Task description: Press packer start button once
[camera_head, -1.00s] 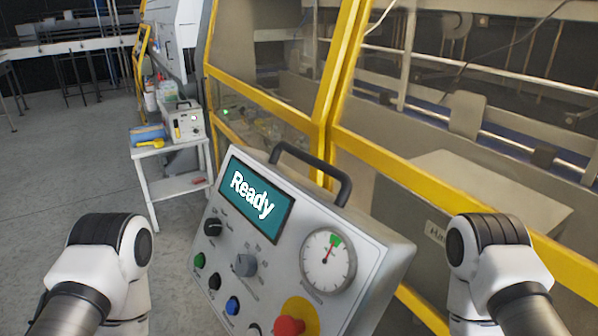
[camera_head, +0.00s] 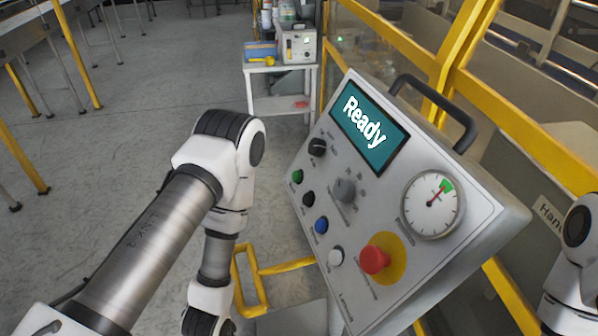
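The packer control panel (camera_head: 400,210) is a tilted grey box in the middle right of the head view. Its screen (camera_head: 369,134) reads "Ready". A green button (camera_head: 297,176) sits at the panel's left edge, above a black button (camera_head: 308,199), a blue button (camera_head: 321,225) and a white button (camera_head: 336,256). The labels beside them are too small to read. A red mushroom button (camera_head: 375,260) stands on a yellow disc. My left arm reaches in left of the panel, and its gripper is at or below the bottom edge, not clearly seen. My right gripper is out of view.
A pressure gauge (camera_head: 432,204) and two knobs are on the panel, with a black handle (camera_head: 440,108) on top. Yellow machine frames (camera_head: 455,60) stand behind it. A white side table (camera_head: 282,88) holds a small device.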

